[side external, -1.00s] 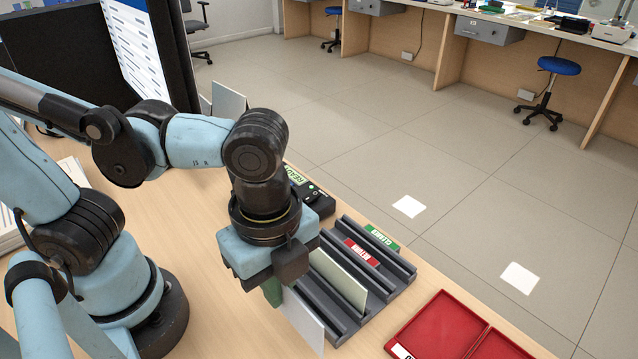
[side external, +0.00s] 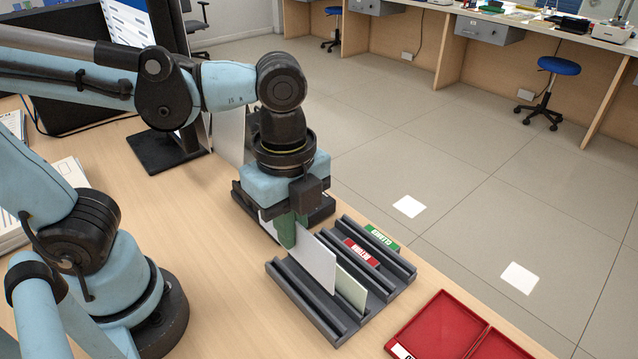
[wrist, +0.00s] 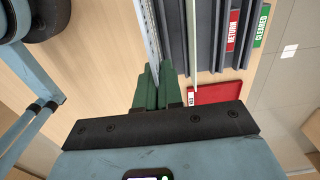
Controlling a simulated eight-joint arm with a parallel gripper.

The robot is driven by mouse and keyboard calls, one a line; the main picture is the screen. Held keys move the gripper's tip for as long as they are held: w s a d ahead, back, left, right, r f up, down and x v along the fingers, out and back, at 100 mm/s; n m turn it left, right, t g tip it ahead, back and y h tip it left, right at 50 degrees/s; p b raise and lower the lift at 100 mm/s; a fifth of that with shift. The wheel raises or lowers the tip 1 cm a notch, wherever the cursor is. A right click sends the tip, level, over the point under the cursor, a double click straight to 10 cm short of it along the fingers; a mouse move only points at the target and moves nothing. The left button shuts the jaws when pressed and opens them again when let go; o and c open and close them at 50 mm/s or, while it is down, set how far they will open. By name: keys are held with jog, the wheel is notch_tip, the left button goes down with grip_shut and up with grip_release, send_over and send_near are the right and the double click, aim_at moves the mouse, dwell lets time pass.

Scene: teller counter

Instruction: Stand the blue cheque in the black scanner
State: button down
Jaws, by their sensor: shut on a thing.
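My gripper (side external: 288,240) has green fingers shut on a pale grey-white card, the cheque (side external: 316,262); its blue tint is hardly visible. The card hangs upright, with parts showing on both sides of the fingers. In the wrist view it shows nearly edge-on (wrist: 147,35) between the green fingers (wrist: 152,88). The black scanner (side external: 322,212) lies behind and below my gripper, which hides most of it and its slot. The card's near end overlaps the grey rack in the side view; I cannot tell its height above it.
A grey slotted rack (side external: 317,306) holds an upright pale green card (side external: 351,289) and has red RETURN (side external: 362,252) and green CLEARED (side external: 381,236) labels. A red tray (side external: 440,325) lies at right. A pale upright panel (side external: 228,137) stands behind my arm.

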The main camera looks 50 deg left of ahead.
jog(key=shift+w+a+f, duration=0.9)
jog(key=shift+w+a, duration=0.15)
jog(key=shift+a, duration=2.35)
jog(key=shift+w+a+f, duration=0.85)
jog(key=shift+w+a, duration=0.2)
jog(key=shift+a, duration=2.3)
jog(key=shift+w+a+f, duration=0.9)
jog(key=shift+w+a, duration=0.15)
jog(key=shift+a, duration=2.35)
jog(key=shift+f, duration=0.15)
jog(key=shift+f, duration=1.55)
jog(key=c, duration=1.2)
grip_release()
notch_tip(320, 180, up, 7)
